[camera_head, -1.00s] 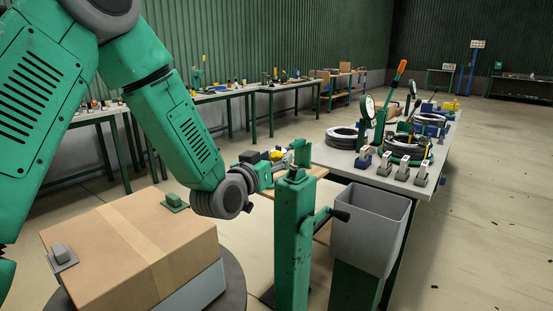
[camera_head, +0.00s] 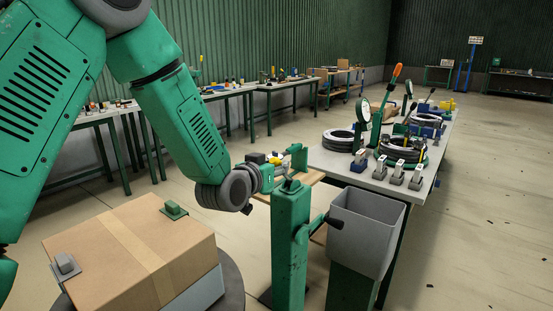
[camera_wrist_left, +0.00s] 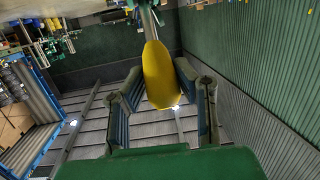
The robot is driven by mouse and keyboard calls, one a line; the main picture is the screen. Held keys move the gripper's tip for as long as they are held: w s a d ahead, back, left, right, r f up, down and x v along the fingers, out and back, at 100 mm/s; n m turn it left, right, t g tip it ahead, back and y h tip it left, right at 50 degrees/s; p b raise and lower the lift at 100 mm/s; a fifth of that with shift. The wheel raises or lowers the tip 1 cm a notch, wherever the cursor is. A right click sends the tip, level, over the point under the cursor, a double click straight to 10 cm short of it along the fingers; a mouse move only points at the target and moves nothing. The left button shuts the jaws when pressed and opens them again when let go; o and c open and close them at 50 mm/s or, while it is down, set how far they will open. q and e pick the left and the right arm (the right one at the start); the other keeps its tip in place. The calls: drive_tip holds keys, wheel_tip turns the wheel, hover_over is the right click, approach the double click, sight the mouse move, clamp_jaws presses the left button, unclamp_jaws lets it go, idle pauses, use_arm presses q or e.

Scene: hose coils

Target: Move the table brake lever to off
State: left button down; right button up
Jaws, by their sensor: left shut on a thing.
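My left gripper (camera_head: 272,163) is at the end of the green arm from the left, behind and left of the top of the green post (camera_head: 291,235). It looks small and partly covered there. In the left wrist view my left gripper (camera_wrist_left: 160,72) has its two fingers on either side of a yellow handle (camera_wrist_left: 161,88) on a grey metal shaft, and is shut on it. I take this handle to be the brake lever, but no label is readable. A bit of yellow (camera_head: 275,160) shows at the gripper in the head view. My right gripper is out of view.
A grey bin (camera_head: 368,230) stands right of the post, with a black-knobbed arm (camera_head: 335,222) between. The table (camera_head: 350,175) holds hose coils (camera_head: 339,141), gauges, clamps and an orange-handled lever (camera_head: 397,72). A cardboard box (camera_head: 130,250) is front left.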

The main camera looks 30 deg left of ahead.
use_arm(q)
drive_tip(key=w+r+g+p, duration=0.2)
drive_tip(key=p, duration=0.2)
drive_tip(key=shift+w+r, duration=0.1)
drive_tip(key=shift+r, duration=0.25)
drive_tip(key=shift+w+p, duration=0.3)
drive_tip(key=shift+p, duration=0.15)
drive_tip(key=shift+w+r, duration=0.2)
drive_tip(key=shift+w, duration=0.45)
drive_tip(key=shift+w+r, duration=0.15)
drive_tip(key=shift+w, duration=0.5)
drive_tip(key=shift+w+d, duration=0.1)
drive_tip(key=shift+w, duration=0.75)
drive_tip(key=shift+d+f, duration=0.1)
drive_tip(key=c, duration=1.3)
unclamp_jaws()
drive_tip(key=shift+o, duration=0.2)
drive_tip(key=shift+d+f, duration=0.1)
